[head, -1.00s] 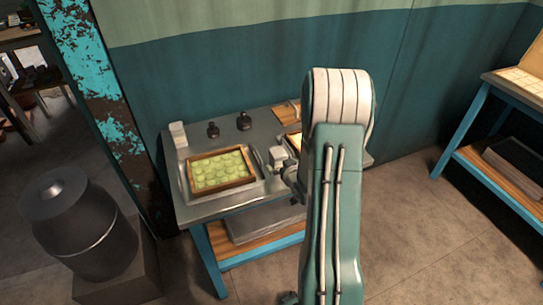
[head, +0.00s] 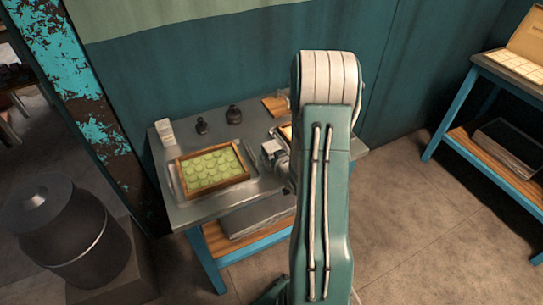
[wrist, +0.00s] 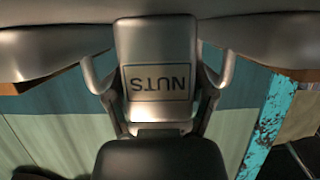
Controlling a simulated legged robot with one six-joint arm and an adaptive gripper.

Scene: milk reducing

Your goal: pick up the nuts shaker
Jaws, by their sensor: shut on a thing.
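The nuts shaker (wrist: 157,82) fills the middle of the wrist view, a pale metallic body with a framed NUTS label that reads upside down there. A dark rounded part (wrist: 158,158) lies directly below it in that view. My gripper (wrist: 157,75) is shut on the shaker, with a finger on each side of the body. In the head view, a small pale block (head: 271,149) shows beside my wrist above the table; I cannot tell for sure if it is the shaker. My arm hides most of the gripper there.
The grey table (head: 190,214) carries a metal tray (head: 258,170) with a wooden frame of green rounds (head: 212,168). A large dark canister (head: 62,235) stands left. Another table (head: 485,110) stands right.

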